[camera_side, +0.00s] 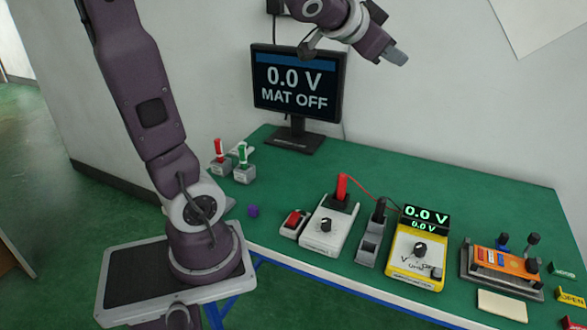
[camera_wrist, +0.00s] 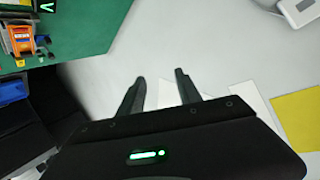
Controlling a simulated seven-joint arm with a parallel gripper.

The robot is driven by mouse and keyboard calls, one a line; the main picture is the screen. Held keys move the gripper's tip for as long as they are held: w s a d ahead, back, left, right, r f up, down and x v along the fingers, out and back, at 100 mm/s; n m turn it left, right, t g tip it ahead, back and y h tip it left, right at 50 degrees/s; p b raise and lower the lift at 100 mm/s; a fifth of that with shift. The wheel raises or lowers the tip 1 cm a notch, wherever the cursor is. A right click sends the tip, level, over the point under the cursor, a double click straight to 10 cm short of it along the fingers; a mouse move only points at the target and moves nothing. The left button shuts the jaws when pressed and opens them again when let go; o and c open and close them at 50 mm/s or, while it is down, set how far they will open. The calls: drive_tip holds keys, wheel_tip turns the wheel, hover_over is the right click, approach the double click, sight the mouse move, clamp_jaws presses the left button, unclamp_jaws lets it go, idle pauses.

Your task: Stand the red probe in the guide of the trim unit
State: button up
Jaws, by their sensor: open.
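The red probe (camera_side: 342,187) stands about upright at the black block (camera_side: 341,204) on the back end of a white unit with a black knob (camera_side: 326,232). Its lower end is hidden in or behind the block, so I cannot tell how deep it sits. A red lead runs from it toward the yellow meter (camera_side: 418,252). No label naming the trim unit is readable. My gripper (camera_side: 398,58) is high above the bench near the wall, well away from the probe. In the wrist view my gripper (camera_wrist: 160,80) shows two spread fingers with nothing between them.
A black probe (camera_side: 379,209) stands in a grey holder between the white unit and the meter. An orange board (camera_side: 503,262) sits in a fixture at right. The back right bench is clear.

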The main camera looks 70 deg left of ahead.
drive_tip(key=s+d+f+g+h, duration=0.1)
drive_tip(key=s+d+f, duration=0.3)
drive_tip(key=s, duration=0.4)
drive_tip(key=s+d+f+g+h, duration=0.2)
drive_tip(key=s+d+f+g, duration=0.1)
drive_tip(key=s+d, duration=0.3)
drive_tip(key=s+d+f+g+h, duration=0.2)
drive_tip(key=s+d+f, duration=0.3)
drive_tip(key=s, duration=0.5)
drive_tip(key=shift+s+f+n+g, duration=0.15)
drive_tip(key=shift+f+n+g, duration=0.15)
drive_tip(key=shift+f+n, duration=0.1)
drive_tip(key=shift+r, duration=0.1)
